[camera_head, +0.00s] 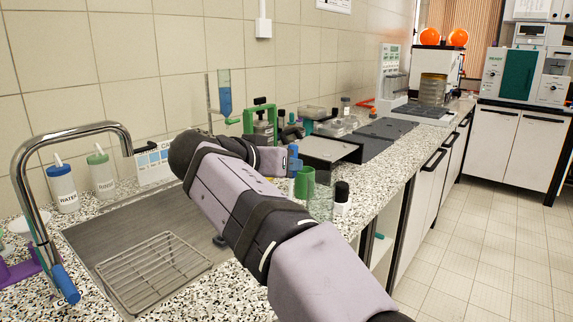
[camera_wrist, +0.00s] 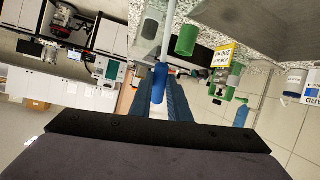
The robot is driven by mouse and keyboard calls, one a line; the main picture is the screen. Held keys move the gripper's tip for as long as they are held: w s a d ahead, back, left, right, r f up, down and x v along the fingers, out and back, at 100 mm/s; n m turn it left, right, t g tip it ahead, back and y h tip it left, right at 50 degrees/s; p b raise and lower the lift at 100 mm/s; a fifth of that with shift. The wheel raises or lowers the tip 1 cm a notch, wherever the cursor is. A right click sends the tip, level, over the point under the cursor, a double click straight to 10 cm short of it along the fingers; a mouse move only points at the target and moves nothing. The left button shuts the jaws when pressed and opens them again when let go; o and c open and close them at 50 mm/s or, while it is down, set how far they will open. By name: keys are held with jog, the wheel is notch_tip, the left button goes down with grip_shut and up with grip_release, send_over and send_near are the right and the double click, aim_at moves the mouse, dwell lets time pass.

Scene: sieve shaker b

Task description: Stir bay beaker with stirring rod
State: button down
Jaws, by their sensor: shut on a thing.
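My gripper (camera_wrist: 163,97) is shut on the blue handle of the stirring rod (camera_wrist: 161,76). The rod's pale thin shaft runs away from the fingers toward the counter. In the head view, the blue handle (camera_head: 293,158) shows just beyond the end of my arm, and the fingers are mostly hidden there. A clear glass beaker (camera_head: 320,204) stands on the counter beside a green cup (camera_head: 304,184); I cannot tell whether it is the bay beaker. The green cup also shows in the wrist view (camera_wrist: 186,40), close beside the rod. Whether the rod's tip is inside a vessel is hidden.
A sink (camera_head: 150,235) with a wire rack lies at the left under a curved tap (camera_head: 30,190). A black-capped bottle (camera_head: 341,198) stands right of the glass beaker. A green clamp stand (camera_head: 262,122) and a grey-topped unit (camera_head: 325,150) stand behind. The counter's front edge is close.

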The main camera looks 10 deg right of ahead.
jog(key=shift+w+a, duration=0.35)
jog(key=shift+a, duration=0.05)
jog(key=shift+r+p, duration=0.1)
jog(key=shift+p, duration=0.2)
notch_tip(320, 180, up, 6)
jog(key=w+p, duration=0.2)
jog(key=p, duration=0.4)
jog(key=shift+w+d+p, duration=0.3)
jog(key=shift+d, duration=0.05)
jog(key=shift+r, duration=0.1)
dwell(0.5)
notch_tip(320, 180, up, 5)
jog(key=p, duration=0.4)
dwell(0.4)
